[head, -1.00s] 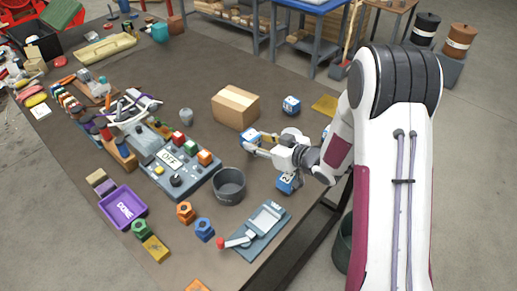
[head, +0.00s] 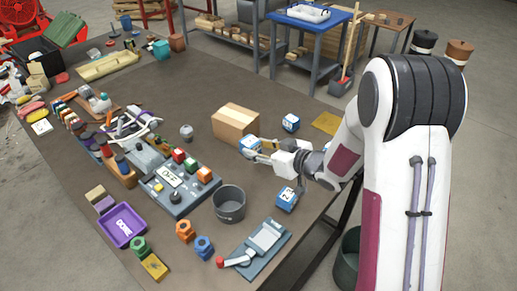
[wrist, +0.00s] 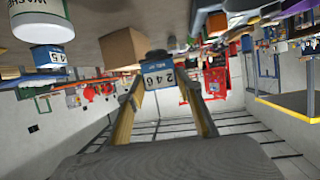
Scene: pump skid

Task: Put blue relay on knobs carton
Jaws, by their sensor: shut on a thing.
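My gripper (head: 256,149) is shut on a blue and white relay (head: 250,146), held at the fingertips just in front of the near right side of a brown cardboard carton (head: 235,124). In the wrist view the relay (wrist: 157,76) sits between the two fingers, its white label showing 246. No writing on the carton can be read. The relay's height over the table is hard to tell.
Two more blue and white blocks stand nearby, one beyond my gripper (head: 291,122) and one on the near side (head: 287,198). A dark grey bucket (head: 230,204), a switch panel (head: 178,187) and a purple tray (head: 123,225) stand left. A yellow sheet (head: 327,122) lies right.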

